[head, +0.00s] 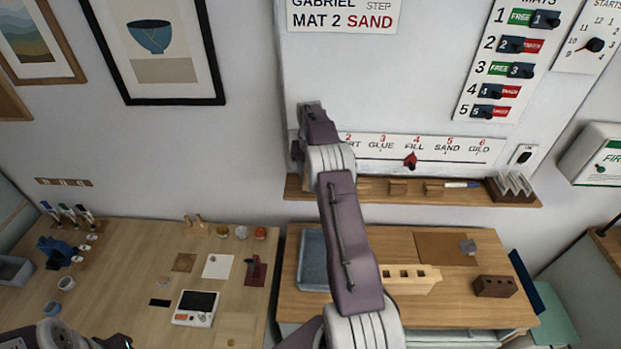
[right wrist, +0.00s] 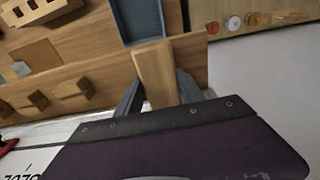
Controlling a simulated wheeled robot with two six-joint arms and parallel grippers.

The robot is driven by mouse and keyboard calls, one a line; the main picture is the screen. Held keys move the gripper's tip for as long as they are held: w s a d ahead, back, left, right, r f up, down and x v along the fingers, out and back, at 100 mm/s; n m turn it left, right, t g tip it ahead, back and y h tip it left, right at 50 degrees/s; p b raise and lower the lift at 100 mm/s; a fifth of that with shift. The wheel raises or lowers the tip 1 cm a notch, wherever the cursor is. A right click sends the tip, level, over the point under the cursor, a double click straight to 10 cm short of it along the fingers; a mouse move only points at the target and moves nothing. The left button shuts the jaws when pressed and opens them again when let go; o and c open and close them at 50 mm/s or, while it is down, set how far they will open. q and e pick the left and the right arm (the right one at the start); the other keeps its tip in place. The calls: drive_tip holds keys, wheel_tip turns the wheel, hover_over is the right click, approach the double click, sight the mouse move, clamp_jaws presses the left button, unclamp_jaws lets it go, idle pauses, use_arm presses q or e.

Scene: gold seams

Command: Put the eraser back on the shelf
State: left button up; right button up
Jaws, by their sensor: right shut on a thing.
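My right gripper (right wrist: 159,80) is shut on a pale wooden block, which I take to be the eraser (right wrist: 153,62), in the right wrist view. The eraser overlaps the wooden shelf (right wrist: 112,69) there, near one end; I cannot tell if they touch. In the head view the shelf (head: 450,198) runs along the wall below the whiteboard. My right arm reaches up to the board over the shelf's left part and hides the eraser. Part of my left arm shows at the bottom left; its fingers (head: 118,342) are barely visible.
Wooden blocks (head: 398,188), a marker (head: 462,185) and a card holder (head: 510,187) occupy the shelf. A slider strip (head: 450,150) is above it. Below stands a bench with a blue-grey tray (head: 313,262), a pale holed block (head: 412,280) and a brown block (head: 495,286).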

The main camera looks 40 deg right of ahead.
wheel_tip(320, 180, down, 2)
drive_tip(key=shift+w+f+p, duration=0.1)
drive_tip(key=shift+f+p, duration=0.05)
drive_tip(key=shift+p, duration=0.95)
drive_tip(key=shift+w+d+f, duration=0.15)
drive_tip(key=shift+f, duration=0.2)
drive_tip(key=shift+d+f, duration=0.15)
drive_tip(key=shift+f, duration=0.05)
drive_tip(key=shift+f, duration=0.1)
drive_tip(key=o, duration=1.2)
